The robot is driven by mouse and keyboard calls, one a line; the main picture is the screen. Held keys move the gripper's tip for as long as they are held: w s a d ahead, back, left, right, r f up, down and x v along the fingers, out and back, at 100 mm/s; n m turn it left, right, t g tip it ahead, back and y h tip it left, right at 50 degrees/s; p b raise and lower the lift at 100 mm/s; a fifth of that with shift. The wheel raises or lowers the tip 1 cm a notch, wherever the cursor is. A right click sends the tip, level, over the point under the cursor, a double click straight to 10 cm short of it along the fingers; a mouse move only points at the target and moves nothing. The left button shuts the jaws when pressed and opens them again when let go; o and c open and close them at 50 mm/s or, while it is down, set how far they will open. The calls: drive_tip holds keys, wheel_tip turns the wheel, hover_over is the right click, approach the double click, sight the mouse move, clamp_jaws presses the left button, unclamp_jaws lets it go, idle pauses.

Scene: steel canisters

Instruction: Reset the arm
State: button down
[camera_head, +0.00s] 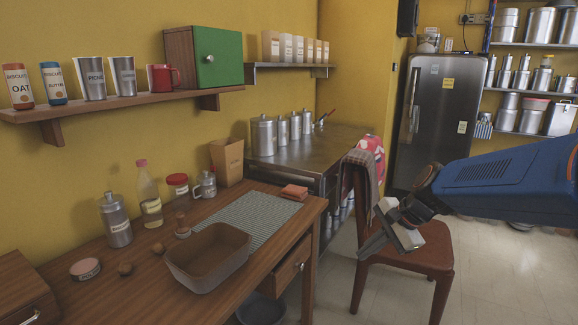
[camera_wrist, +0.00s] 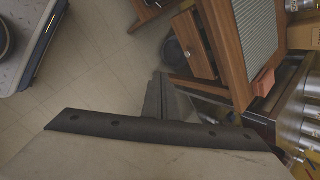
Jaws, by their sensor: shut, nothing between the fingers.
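My gripper (camera_head: 371,243) is in the right half of the head view, at the end of my blue arm, in front of the wooden chair. Its fingers are together with nothing between them. In the wrist view, the fingers (camera_wrist: 160,97) show as a dark shape near the middle, over the tiled floor and close to the table's drawer side. The gripper is apart from the table in the head view.
A wooden table (camera_head: 150,285) at left carries a brown bin (camera_head: 207,262), a ribbed mat (camera_head: 243,222), bottles and a steel canister (camera_head: 115,222). A chair (camera_head: 415,262) stands behind my gripper. Steel canisters (camera_head: 263,137) stand on the metal counter. Floor at right is clear.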

drive_tip(key=s+d+n+h, duration=0.1)
drive_tip(key=s+d+n, duration=0.2)
drive_tip(key=s, duration=0.4)
drive_tip(key=s+d+f+n+h, duration=0.1)
drive_tip(key=s+d+n+h, duration=0.1)
drive_tip(key=s+n, duration=0.4)
drive_tip(key=s+d+n+t+h, duration=0.1)
drive_tip(key=s+d+n+h, duration=0.1)
drive_tip(key=s, duration=0.8)
drive_tip(key=shift+s+d+f+n, duration=0.15)
drive_tip(key=shift+s+d+n, duration=0.1)
drive_tip(key=shift+d+n, duration=0.75)
drive_tip(key=shift+a, duration=0.2)
